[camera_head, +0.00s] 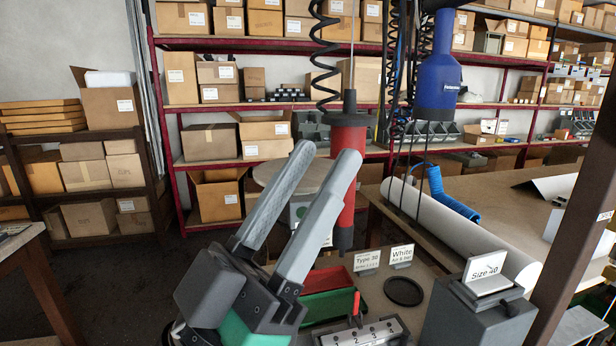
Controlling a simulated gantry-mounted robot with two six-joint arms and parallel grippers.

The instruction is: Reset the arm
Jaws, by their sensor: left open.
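My left gripper (325,172) is large in the middle of the head view. Its two long grey fingers point up and to the right, apart from each other, with nothing between them. The dark gripper body with a green part sits at the lower edge. My right gripper does not show.
A red hanging tool (347,175) with a coiled cable is just behind the fingers. Shelves of cartons stand behind.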

